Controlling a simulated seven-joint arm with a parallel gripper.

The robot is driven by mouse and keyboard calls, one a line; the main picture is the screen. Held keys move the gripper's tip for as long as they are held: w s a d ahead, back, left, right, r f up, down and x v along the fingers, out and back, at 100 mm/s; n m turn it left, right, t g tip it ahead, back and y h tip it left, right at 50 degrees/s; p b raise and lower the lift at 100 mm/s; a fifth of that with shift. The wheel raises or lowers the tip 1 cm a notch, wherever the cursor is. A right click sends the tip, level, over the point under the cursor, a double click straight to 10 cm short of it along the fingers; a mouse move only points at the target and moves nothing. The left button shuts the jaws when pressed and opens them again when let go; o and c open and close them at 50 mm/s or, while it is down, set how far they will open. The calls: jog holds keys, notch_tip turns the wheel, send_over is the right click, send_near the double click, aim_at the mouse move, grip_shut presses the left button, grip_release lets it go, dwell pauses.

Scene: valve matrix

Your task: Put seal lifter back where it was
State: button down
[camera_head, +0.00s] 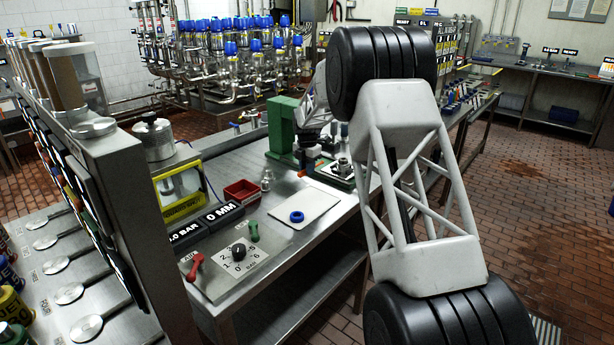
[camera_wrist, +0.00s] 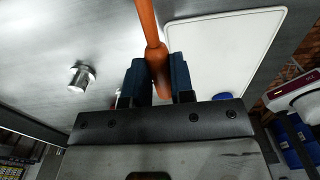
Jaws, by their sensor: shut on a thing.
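My gripper (camera_wrist: 156,80) is shut on an orange rod-like handle (camera_wrist: 150,25), which I take to be the seal lifter. The handle runs between the dark blue finger pads and out of the top of the wrist view, so its far end is hidden. In the head view a small orange bit (camera_head: 302,173) shows by the green press, where my arm hides much of the gripper. A blue ring (camera_head: 297,216) lies on a white mat (camera_head: 310,207) on the steel bench. Part of the ring also shows in the wrist view (camera_wrist: 222,98).
A small metal fitting (camera_head: 267,181) stands on the bench beside a red bin (camera_head: 241,190). A green press (camera_head: 281,127) stands behind. A dial plate (camera_head: 239,256) with red and green levers is near the front. Bare bench lies around the mat.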

jog(key=shift+f, duration=1.65)
jog(key=shift+f, duration=0.25)
jog(key=c, duration=1)
grip_release()
notch_tip(320, 180, up, 12)
jog(key=shift+r, duration=0.25)
